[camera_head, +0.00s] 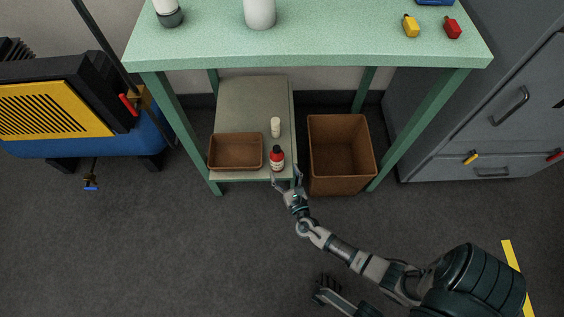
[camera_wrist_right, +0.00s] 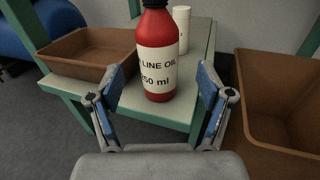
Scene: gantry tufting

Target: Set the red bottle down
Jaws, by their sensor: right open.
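The red bottle (camera_head: 277,160) has a black cap and a white label. It stands upright on the low green shelf (camera_head: 253,100), near the shelf's front right corner. In the right wrist view the bottle (camera_wrist_right: 160,55) stands just beyond my fingers, its label facing me. My right gripper (camera_head: 287,178) is open at the shelf's front edge. In the right wrist view its fingers (camera_wrist_right: 160,98) are spread to either side of the bottle's lower part, with gaps between. My left gripper (camera_head: 326,290) is low in the head view, over the floor, too small to read.
A brown tray (camera_head: 236,166) sits left of the bottle on the shelf. A white bottle (camera_head: 275,127) stands behind it. A deep brown bin (camera_head: 341,189) stands to the right. The green table top (camera_head: 330,45) overhangs the rear. Floor in front is clear.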

